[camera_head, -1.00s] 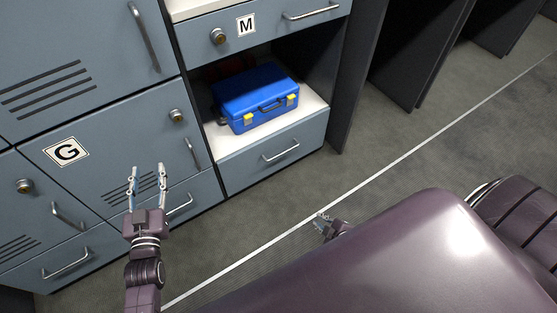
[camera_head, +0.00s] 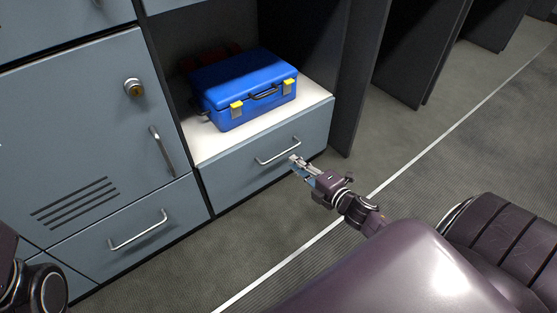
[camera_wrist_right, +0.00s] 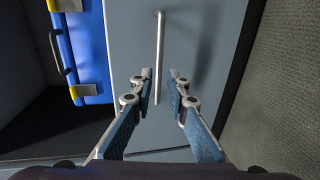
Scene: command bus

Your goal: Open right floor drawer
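The right floor drawer (camera_head: 232,176) is a blue-grey front below the white shelf, and it is shut. Its silver bar handle (camera_head: 278,151) shows in the head view and as an upright bar in the right wrist view (camera_wrist_right: 159,50). My right gripper (camera_head: 295,163) is close to the right end of the handle. In the wrist view its two fingers (camera_wrist_right: 160,82) are apart, with the handle lined up in the gap. I cannot tell whether the bar lies between the fingertips or just beyond them. Only part of my left arm shows at the lower left; its gripper is out of view.
A blue case (camera_head: 245,92) with yellow latches stands on the white shelf (camera_head: 215,143) above the drawer. Another drawer (camera_head: 130,240) and a locker door (camera_head: 85,130) are to the left. A dark partition (camera_head: 355,85) stands at the right. The floor in front is clear.

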